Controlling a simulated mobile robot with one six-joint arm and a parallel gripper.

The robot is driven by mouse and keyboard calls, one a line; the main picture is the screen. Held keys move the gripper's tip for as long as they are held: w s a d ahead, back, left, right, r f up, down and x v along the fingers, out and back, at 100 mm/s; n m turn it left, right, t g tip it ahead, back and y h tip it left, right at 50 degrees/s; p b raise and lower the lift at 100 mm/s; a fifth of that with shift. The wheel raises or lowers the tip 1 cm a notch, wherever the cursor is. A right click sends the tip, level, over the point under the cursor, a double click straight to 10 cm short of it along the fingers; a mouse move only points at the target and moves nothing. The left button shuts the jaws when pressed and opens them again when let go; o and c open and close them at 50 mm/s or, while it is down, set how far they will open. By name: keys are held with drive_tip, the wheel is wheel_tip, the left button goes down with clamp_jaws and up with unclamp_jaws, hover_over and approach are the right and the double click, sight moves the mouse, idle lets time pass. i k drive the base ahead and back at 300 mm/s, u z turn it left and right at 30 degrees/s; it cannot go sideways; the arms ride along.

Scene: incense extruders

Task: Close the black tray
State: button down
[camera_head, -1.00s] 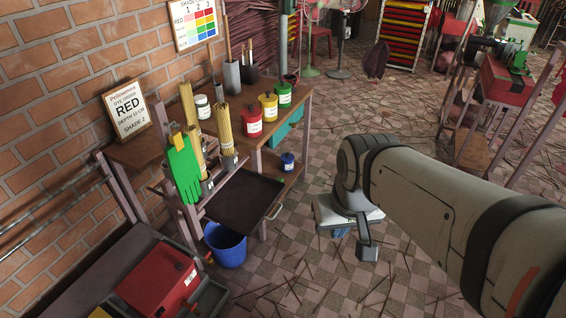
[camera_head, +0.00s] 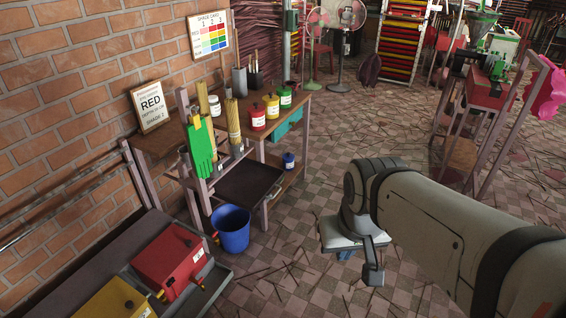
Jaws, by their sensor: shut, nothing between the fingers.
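The black tray (camera_head: 246,186) is pulled out from under the wooden dye table, at the table's front side. Its pale handle (camera_head: 274,192) is on the side facing the open floor. My gripper (camera_head: 372,274) hangs at the end of my arm, to the right of the tray and apart from it. It looks small and dark, with no object visible in it, and its fingers are shut. The wrist partly hides the floor behind it.
A blue bucket (camera_head: 231,229) stands on the floor close in front of the tray. Green gloves (camera_head: 201,147) hang beside bundles of sticks at the table's near end. A red box (camera_head: 169,262) sits at lower left. Tiled floor strewn with sticks lies between tray and arm.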

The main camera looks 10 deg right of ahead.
sight(246, 186)
drive_tip(key=u, duration=0.15)
drive_tip(key=i, duration=0.9)
drive_tip(key=z, duration=0.05)
